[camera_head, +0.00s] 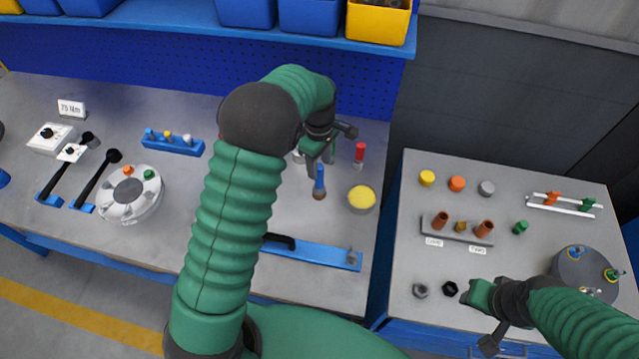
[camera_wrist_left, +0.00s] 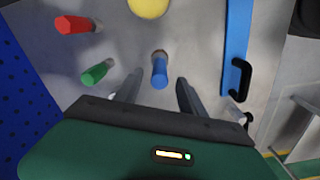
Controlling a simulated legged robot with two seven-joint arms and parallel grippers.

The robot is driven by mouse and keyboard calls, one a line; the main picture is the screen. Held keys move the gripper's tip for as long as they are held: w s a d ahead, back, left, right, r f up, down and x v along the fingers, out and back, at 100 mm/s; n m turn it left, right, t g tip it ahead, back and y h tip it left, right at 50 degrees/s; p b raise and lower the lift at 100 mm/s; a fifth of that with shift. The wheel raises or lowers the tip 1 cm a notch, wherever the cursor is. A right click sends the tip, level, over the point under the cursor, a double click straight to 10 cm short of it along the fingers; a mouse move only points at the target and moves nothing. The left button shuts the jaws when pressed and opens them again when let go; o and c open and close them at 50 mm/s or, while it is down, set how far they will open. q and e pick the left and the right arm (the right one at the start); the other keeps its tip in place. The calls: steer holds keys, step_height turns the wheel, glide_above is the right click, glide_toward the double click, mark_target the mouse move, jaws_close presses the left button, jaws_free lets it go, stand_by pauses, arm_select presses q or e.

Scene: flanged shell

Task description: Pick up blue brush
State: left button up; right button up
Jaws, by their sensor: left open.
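The blue brush (camera_head: 319,181) stands on the left workbench, its blue handle up and its brownish end down. In the left wrist view the blue brush (camera_wrist_left: 160,70) lies ahead, roughly centred between my left fingers. My left gripper (camera_wrist_left: 157,92) is open and empty, with one finger to each side of the brush in that view. In the head view my left gripper (camera_head: 330,138) is just above and behind the brush, partly hidden by my arm. My right gripper (camera_head: 484,318) is over the right bench; its jaws are unclear.
A red-handled brush (camera_head: 360,151) and a green-handled one (camera_wrist_left: 95,73) stand close by. A yellow-topped round tin (camera_head: 361,198) is to the right. A blue bar with a black handle (camera_head: 320,254) lies in front. A gap separates the two benches.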

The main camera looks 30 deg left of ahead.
mark_target(319, 177)
arm_select(q)
step_height(319, 177, down, 6)
steer(key=shift+f+p, duration=0.25)
steer(key=shift+p, duration=0.25)
jaws_close()
